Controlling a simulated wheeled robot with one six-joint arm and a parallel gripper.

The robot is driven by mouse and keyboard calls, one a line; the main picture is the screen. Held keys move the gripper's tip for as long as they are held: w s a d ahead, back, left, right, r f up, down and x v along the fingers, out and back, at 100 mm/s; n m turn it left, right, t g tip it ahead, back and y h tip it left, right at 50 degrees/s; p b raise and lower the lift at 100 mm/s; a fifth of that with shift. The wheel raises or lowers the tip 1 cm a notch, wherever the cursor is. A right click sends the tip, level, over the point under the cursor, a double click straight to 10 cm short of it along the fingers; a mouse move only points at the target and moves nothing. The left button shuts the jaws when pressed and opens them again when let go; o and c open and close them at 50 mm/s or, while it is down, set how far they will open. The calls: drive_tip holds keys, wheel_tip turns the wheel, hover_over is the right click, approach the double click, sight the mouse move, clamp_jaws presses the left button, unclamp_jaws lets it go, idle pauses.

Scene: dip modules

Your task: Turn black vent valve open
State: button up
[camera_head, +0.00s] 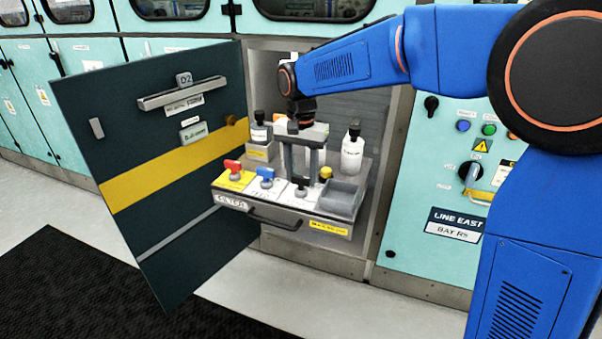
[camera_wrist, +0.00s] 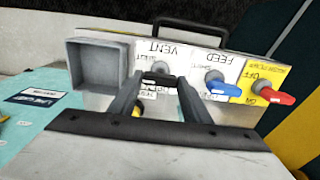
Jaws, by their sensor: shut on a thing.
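The black vent valve (camera_head: 301,184) is the rightmost of three handles on the pulled-out drawer panel, on a white plate. In the wrist view its black handle (camera_wrist: 159,80) lies crosswise between my fingertips, beside upside-down VENT lettering. My gripper (camera_head: 303,176) reaches down from above and is shut on this handle; it also shows in the wrist view (camera_wrist: 162,84). My fingers hide the handle's ends and part of the small position labels, so I cannot tell which mark it points at. The blue feed valve (camera_head: 266,175) and the red valve (camera_head: 234,168) stand to its left.
A yellow knob (camera_head: 326,172) and a grey open bin (camera_head: 343,198) are right of the vent valve. White bottles (camera_head: 352,152) stand behind. The dark cabinet door (camera_head: 150,170) is open at left. A black drawer handle (camera_head: 274,220) sticks out in front.

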drive_tip(key=shift+n, duration=0.3)
drive_tip(key=n, duration=0.3)
drive_tip(key=shift+n, duration=0.3)
drive_tip(key=n, duration=0.4)
drive_tip(key=shift+n, duration=0.3)
drive_tip(key=n, duration=0.9)
drive_tip(key=o, duration=1)
drive_tip(key=shift+o, duration=0.2)
